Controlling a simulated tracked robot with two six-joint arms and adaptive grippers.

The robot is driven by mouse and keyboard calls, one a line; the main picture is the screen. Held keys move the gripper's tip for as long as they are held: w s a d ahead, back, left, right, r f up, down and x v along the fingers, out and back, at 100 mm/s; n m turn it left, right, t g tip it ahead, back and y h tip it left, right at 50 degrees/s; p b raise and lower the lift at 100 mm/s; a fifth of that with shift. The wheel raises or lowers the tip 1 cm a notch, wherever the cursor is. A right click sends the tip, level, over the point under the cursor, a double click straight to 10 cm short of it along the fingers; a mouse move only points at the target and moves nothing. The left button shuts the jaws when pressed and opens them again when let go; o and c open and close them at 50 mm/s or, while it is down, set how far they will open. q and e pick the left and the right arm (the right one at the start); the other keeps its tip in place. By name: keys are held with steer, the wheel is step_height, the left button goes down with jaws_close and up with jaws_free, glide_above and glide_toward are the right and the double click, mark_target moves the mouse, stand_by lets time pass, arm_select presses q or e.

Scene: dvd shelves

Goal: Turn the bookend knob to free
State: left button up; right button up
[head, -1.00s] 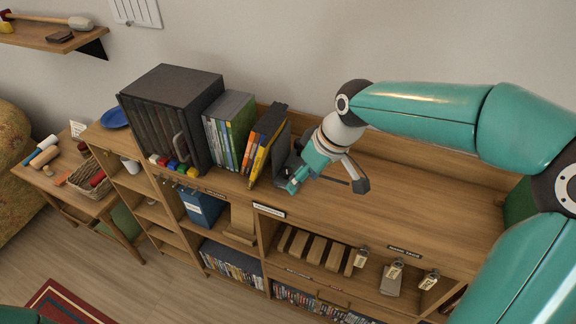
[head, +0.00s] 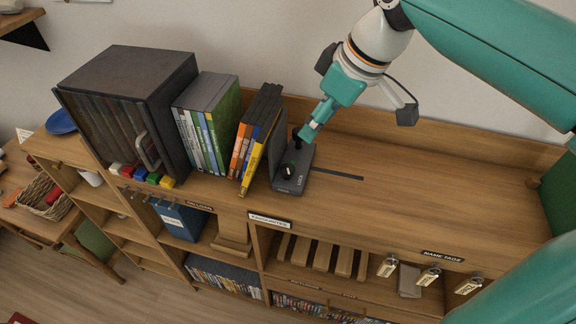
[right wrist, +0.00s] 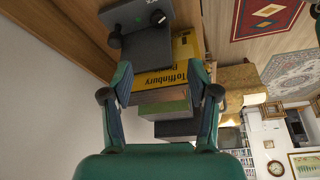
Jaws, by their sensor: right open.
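The dark grey bookend (head: 279,147) stands upright against the right end of the leaning DVDs. On its base, a black round knob (head: 287,171) with a white mark sits near the printed word LOCK; I cannot tell exactly where the mark points. A dark post rises behind the knob. My right gripper (head: 304,135) is above the rear of the base, apart from the knob. My left gripper is out of view.
Yellow, black and orange DVDs (head: 258,130) lean beside the bookend. Upright DVDs (head: 205,125) and a black case (head: 135,100) stand farther left. A dark slot (head: 337,174) runs right from the bookend. The shelf top (head: 430,180) to the right is clear.

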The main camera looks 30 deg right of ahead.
glide_toward(288, 168)
steer(key=x, duration=0.8)
steer(key=shift+f, duration=0.35)
steer(key=shift+c, duration=0.3)
